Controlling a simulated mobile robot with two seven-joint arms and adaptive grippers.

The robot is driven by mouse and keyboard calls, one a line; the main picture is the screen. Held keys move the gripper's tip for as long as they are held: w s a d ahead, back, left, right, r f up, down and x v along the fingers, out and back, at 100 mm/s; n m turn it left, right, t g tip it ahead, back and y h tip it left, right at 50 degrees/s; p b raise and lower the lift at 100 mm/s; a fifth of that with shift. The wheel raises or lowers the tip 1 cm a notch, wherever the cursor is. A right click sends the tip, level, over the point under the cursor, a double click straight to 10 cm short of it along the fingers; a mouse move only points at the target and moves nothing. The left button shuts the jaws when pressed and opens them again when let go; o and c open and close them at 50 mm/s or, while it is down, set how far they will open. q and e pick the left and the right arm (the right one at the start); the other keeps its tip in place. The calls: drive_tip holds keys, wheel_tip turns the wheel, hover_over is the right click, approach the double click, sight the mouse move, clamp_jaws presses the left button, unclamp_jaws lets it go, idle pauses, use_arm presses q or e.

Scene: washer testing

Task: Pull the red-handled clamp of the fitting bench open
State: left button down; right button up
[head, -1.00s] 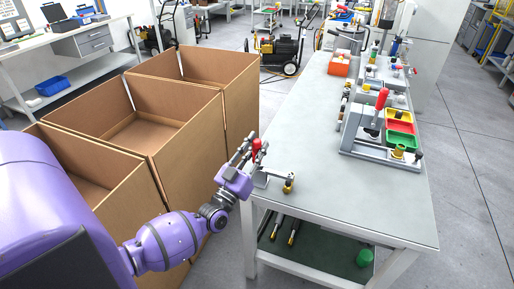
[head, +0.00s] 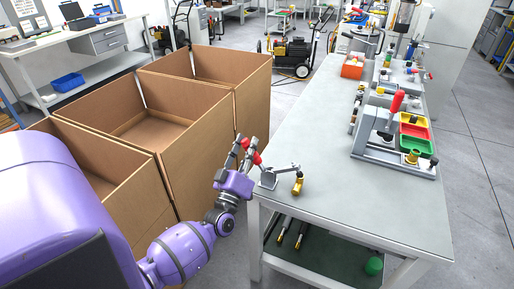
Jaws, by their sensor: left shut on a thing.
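The red-handled clamp (head: 268,180) sits at the near left corner of the fitting bench (head: 330,205). Its red handle (head: 256,159) leans left, out over the bench's edge. Its metal bar reaches right, above a brass fitting (head: 297,186) that stands on the bench top. I cannot tell whether the bar touches the fitting. My left gripper (head: 249,152) is shut on the red handle at the bench's left edge, and its fingers partly hide it. My right gripper is out of view.
Large open cardboard boxes (head: 205,135) stand close to the left of the bench. A grey fixture with a red lever (head: 398,101) and coloured bins (head: 413,133) stands on the bench's right side. An orange bin (head: 352,70) is farther back. The bench's middle is clear.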

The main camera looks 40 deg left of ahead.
use_arm(q)
drive_tip(key=n, duration=0.1)
drive_tip(key=a+f+n+y, duration=0.1)
drive_tip(key=n, duration=0.1)
drive_tip(key=shift+s+a+f+g, duration=0.2)
drive_tip(key=shift+g, duration=0.1)
drive_tip(key=shift+s+a+f+n+g+y+b, duration=0.15)
drive_tip(key=shift+a+f+n+g+y, duration=0.55)
drive_tip(key=shift+n, duration=0.8)
drive_tip(key=shift+s+a+f+n+g+y+b, duration=0.2)
drive_tip(key=shift+f+n+g+y, duration=0.25)
drive_tip(key=shift+f+n, duration=0.8)
drive_tip(key=shift+a+f+n+g+y+b, duration=0.1)
drive_tip(key=shift+a+f+n+g+y, duration=0.45)
drive_tip(key=shift+n, duration=1.2)
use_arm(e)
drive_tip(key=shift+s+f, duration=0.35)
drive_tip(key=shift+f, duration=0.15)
use_arm(q)
drive_tip(key=c, duration=1.5)
unclamp_jaws()
